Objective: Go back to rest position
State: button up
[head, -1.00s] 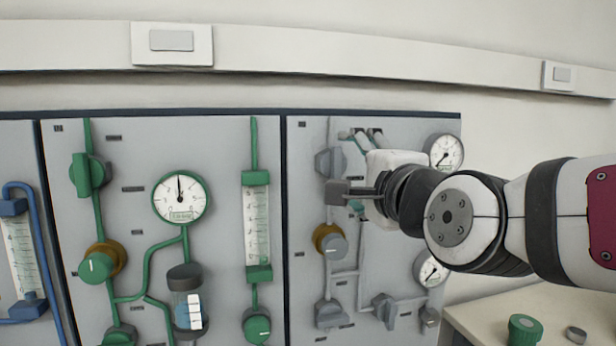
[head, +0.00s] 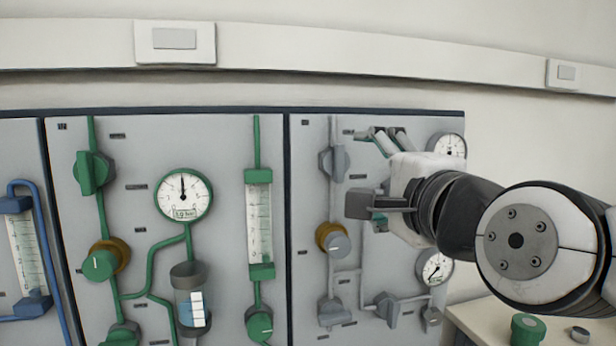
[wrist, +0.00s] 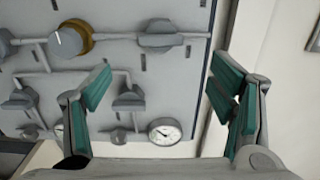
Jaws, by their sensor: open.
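My gripper (head: 378,172) is at the right of the head view, raised in front of the grey section (head: 306,240) of the wall panel. In the wrist view my gripper (wrist: 157,90) shows two teal-padded fingers spread wide apart with nothing between them. Beyond the fingers are the panel's grey valves and a round gauge (wrist: 164,130), all clear of the fingertips. In the head view the gripper and arm hide part of the grey section's pipework.
A green section with a gauge (head: 183,195), a flow tube (head: 259,225) and several green valves lies left of my arm. A bench (head: 480,325) at lower right carries a green knob-like piece (head: 526,328) and a small grey one (head: 580,335).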

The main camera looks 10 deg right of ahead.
jog(key=s+f+n+g+p, duration=0.4)
jog(key=s+f+n+g, duration=0.2)
jog(key=s+n, duration=0.3)
jog(key=s+f+n+g+p, duration=0.5)
jog(key=s+f+n+g, duration=0.2)
jog(key=s, duration=0.5)
jog(key=shift+n+g+p, duration=0.3)
jog(key=shift+n+g, duration=0.1)
jog(key=shift+n, duration=0.7)
